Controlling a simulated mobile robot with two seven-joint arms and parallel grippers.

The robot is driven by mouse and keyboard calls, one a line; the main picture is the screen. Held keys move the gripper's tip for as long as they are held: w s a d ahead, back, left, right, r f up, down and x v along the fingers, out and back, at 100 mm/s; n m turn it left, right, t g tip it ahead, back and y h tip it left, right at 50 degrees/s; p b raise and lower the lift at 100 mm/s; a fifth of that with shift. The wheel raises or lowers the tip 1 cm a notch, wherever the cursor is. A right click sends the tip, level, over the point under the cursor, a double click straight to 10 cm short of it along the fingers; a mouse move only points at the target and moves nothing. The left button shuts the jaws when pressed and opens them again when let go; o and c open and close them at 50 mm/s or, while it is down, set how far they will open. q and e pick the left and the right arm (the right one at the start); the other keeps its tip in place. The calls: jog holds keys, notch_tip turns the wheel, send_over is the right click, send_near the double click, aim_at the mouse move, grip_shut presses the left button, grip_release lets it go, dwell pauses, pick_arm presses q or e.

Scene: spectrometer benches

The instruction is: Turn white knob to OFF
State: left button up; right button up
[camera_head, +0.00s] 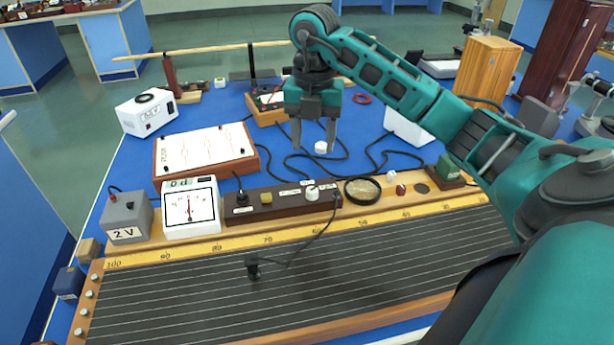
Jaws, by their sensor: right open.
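A white knob (312,193) stands on a long dark brown switch box (278,205) at the near side of the blue bench. Small white labels lie beside it, too small to read, so its setting cannot be told. My right gripper (313,147) points down with its two grey fingers apart and nothing between them gripped. It is above the bench and shows beyond the knob in the picture, not touching it. My left gripper is not in view.
A yellow button (266,198) and a black plug are on the same box. A meter (190,208) and a 2 V box (127,217) stand to its left, a black ring (362,191) to its right. Black cables cross the bench. A long ruled wire board (190,290) lies in front.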

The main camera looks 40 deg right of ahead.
aim_at(313, 189)
notch_tip(313, 189, down, 12)
jog(key=shift+r+b, duration=0.25)
jog(key=shift+b, duration=0.2)
grip_shut()
dwell(0.4)
